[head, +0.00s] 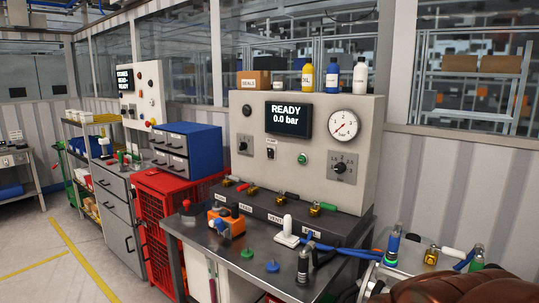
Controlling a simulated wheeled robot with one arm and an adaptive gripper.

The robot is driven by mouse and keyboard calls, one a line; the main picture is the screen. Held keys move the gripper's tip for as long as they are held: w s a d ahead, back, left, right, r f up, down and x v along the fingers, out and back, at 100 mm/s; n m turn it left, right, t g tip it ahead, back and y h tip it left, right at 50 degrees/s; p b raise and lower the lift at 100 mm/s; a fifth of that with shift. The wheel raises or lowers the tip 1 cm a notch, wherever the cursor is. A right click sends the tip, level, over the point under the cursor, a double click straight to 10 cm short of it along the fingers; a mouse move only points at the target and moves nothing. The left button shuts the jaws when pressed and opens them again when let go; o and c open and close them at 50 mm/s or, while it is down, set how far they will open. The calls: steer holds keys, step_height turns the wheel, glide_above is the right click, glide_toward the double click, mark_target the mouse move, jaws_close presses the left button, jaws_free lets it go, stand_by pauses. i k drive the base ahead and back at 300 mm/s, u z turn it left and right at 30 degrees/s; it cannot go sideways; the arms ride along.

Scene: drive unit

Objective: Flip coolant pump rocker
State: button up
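A grey test panel (235,120) stands on the bench, with a display (288,119) reading "READY 0.0 bar". A small dark rocker switch (271,153) sits low on the panel's front below the display, with a small label above it. The label is too small to read surely, and I cannot tell which way the rocker is tipped. A green button (303,159) is to its right and a black knob (243,146) to its left. My gripper does not show in the head view.
A dial gauge (343,126) and a selector plate (342,168) are on the panel's right. An orange block (232,227), white fitting (287,234) and small caps lie in front. Bottles stand on top.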

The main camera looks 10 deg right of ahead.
mark_target(271, 153)
steer(key=u, duration=0.65)
steer(key=i, duration=1.1)
steer(key=u, duration=0.3)
